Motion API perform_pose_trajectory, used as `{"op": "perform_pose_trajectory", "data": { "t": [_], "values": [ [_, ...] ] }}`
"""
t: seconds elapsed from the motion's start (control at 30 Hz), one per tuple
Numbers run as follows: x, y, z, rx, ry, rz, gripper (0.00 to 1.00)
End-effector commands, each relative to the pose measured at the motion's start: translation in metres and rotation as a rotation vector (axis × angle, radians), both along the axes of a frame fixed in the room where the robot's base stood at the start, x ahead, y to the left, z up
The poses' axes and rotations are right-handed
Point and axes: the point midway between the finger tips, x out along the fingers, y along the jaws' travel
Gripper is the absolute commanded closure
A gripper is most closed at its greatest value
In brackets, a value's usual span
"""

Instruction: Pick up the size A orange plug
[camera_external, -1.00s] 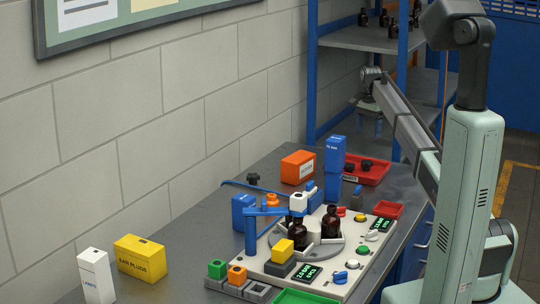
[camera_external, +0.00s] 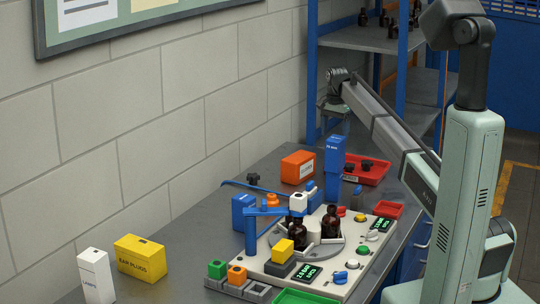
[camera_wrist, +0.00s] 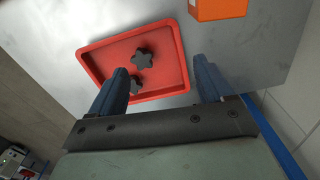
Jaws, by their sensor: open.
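An orange block with a dark hole in its top (camera_external: 237,274) sits in a grey holder at the front of the table, beside a green block (camera_external: 217,270). A small stepped orange piece (camera_external: 273,201) stands farther back, behind the blue arm of the fixture. No size mark is legible on either, so I cannot tell which is the size A plug. My gripper (camera_external: 334,108) is high above the back of the table, far from both. In the wrist view my gripper (camera_wrist: 160,80) is open and empty, its two blue-grey fingers apart above a red tray.
The red tray (camera_wrist: 180,62) holds dark knobs (camera_wrist: 143,57). An orange box (camera_external: 297,167) and a tall blue box (camera_external: 335,168) stand nearby. Brown bottles (camera_external: 331,222) stand on the fixture. A yellow box (camera_external: 140,258) and white box (camera_external: 96,275) are at front left, near the wall.

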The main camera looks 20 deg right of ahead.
Motion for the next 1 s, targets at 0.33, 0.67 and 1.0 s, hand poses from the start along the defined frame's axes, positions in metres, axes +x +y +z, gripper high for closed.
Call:
{"op": "perform_pose_trajectory", "data": {
  "t": [0.33,0.67,1.0],
  "values": [
    [-0.048,0.175,0.003,0.000,-0.009,0.203,0.20],
    [-0.101,0.261,0.003,0.002,-0.014,0.326,0.20],
    [-0.156,0.310,0.001,0.000,-0.014,0.673,0.20]
  ]
}}
